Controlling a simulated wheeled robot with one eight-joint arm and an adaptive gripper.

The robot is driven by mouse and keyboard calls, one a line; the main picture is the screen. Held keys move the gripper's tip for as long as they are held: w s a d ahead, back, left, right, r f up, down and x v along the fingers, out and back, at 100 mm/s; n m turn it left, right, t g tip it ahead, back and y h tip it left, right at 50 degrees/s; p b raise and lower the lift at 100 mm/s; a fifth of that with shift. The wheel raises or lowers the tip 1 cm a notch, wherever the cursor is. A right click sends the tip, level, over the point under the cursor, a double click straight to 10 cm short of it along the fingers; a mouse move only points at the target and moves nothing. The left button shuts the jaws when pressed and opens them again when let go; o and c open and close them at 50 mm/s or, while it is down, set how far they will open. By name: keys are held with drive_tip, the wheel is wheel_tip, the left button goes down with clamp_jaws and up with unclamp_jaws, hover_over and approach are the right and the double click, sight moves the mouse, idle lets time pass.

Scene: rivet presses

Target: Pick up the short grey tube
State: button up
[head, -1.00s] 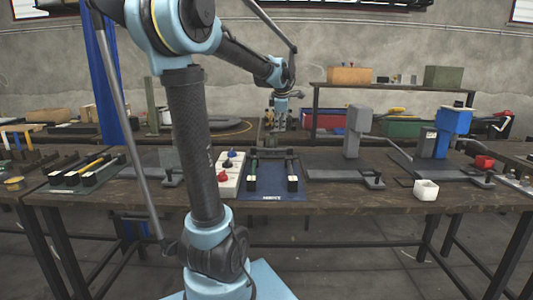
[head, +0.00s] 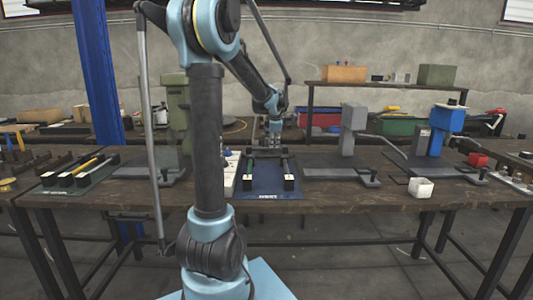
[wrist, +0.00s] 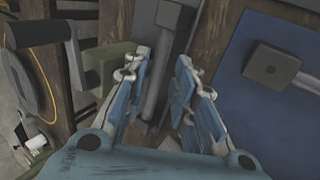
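A blue mat (head: 270,189) lies on the middle of the table and bears black blocks and thin bars. My gripper (head: 274,146) points down over the mat's back edge in the head view. In the wrist view my gripper (wrist: 162,100) is open. A grey bar (wrist: 155,72) shows in the gap between its fingers, with a squared block at its upper end. It may be the short grey tube, but I cannot tell for sure. I see no finger clearly touching it. A dark block (wrist: 272,66) with a rod stands on the blue surface to the right.
A green press (head: 178,105) stands left of the mat, partly behind my arm. A grey press (head: 354,130) and a blue press (head: 447,119) stand to the right. A white box (head: 421,187) sits near the front edge. A rack with bars (head: 82,172) is at the left.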

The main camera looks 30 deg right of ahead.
sight(275, 148)
drive_tip(key=shift+x, duration=2.6)
drive_tip(key=shift+s+d, duration=0.2)
clamp_jaws()
